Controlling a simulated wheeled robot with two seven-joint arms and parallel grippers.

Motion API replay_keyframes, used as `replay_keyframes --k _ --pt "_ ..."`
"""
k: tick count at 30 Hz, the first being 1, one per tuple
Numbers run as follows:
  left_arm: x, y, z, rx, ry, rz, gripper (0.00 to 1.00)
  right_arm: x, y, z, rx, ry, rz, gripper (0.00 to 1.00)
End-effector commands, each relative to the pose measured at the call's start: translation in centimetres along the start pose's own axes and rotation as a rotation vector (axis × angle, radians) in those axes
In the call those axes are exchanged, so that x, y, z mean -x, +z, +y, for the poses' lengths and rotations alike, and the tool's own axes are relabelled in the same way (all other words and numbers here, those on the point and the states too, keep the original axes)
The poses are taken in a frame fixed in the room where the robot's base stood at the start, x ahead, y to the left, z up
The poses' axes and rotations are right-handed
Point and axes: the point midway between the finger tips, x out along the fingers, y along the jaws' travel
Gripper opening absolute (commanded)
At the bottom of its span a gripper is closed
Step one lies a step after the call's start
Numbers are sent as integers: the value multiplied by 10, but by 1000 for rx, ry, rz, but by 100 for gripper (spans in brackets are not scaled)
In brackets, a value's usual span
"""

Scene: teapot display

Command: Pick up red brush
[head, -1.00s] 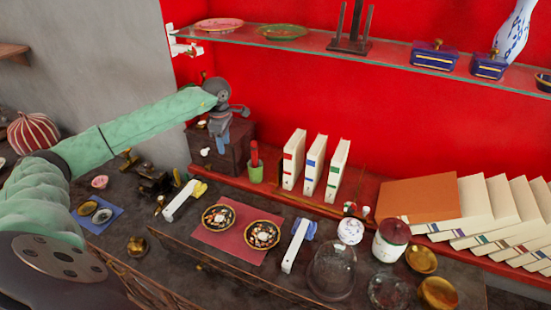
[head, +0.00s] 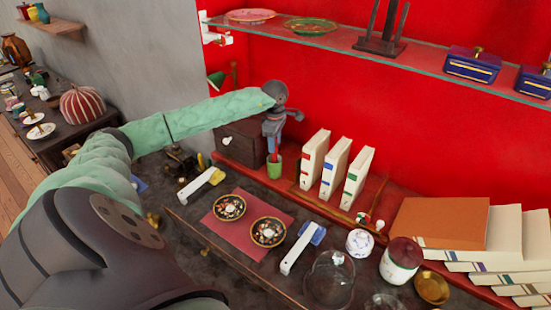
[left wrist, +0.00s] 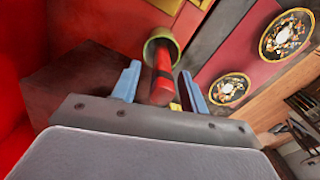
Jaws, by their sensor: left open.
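The red brush (left wrist: 162,75) stands upright in a small green cup (left wrist: 163,43) in the left wrist view. In the head view the green cup (head: 275,168) sits below my left gripper (head: 273,143), and only a bit of the brush (head: 274,156) shows above its rim. My left gripper (left wrist: 161,88) is open, with one blue finger on each side of the brush in the wrist view. Whether either finger touches the brush I cannot tell. My right gripper is not in view.
A dark wooden box (head: 238,142) stands left of the cup. White books (head: 335,166) stand close to its right. A white tool with a yellow end (head: 201,186) and a red mat (head: 235,235) with two plates lie in front. A glass shelf (head: 370,55) runs above.

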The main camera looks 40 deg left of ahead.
Motion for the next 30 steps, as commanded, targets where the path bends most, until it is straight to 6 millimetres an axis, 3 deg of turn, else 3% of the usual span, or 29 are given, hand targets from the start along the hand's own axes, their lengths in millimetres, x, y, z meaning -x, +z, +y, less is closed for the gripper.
replay_keyframes --k 6,14,21,30 --pt "-30 2 -2 -1 -3 0 44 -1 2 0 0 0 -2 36" --pt "-32 1 -1 -1 -1 0 44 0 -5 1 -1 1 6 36" --pt "-32 1 -1 -1 -1 0 0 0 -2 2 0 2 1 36" --pt "-30 1 -1 -1 0 0 0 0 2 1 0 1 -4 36"
